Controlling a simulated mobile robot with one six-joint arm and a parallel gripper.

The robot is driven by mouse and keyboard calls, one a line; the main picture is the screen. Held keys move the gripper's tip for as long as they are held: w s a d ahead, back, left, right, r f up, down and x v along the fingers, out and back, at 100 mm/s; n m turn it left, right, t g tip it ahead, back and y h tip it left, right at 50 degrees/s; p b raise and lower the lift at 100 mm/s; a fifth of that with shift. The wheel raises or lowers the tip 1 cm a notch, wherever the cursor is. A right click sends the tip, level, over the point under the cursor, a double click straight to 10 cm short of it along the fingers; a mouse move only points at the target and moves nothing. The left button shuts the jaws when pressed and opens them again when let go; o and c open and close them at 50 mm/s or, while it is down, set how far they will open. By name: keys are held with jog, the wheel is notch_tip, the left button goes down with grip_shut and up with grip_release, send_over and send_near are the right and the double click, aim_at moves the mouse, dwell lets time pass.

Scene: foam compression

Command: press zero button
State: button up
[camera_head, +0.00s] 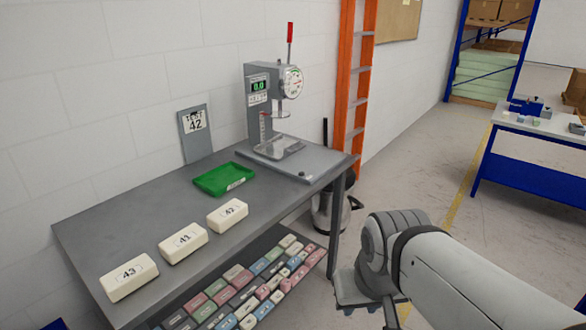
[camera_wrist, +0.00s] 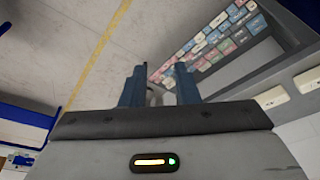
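The compression tester (camera_head: 272,100) stands at the far end of the grey table. It has a green-lit display (camera_head: 259,86) that seems to read 0.0, a round dial (camera_head: 293,82) and a red-handled lever on top. A small dark round spot (camera_head: 302,174) shows on the front corner of its base; I cannot tell whether this is the zero button. My gripper is low at the right of the table in the head view, apart from the tester. In the wrist view its two blue fingers (camera_wrist: 160,88) stand apart with nothing gripped between them.
White foam blocks (camera_head: 183,242) numbered 43, 41 and 42 lie along the table's front. A green tray (camera_head: 224,179) lies before the tester, and a "TEST 42" sign (camera_head: 195,133) leans on the wall. Coloured blocks (camera_head: 250,285) fill the lower shelf. An orange ladder (camera_head: 355,80) stands behind.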

grip_shut()
dwell(1.4)
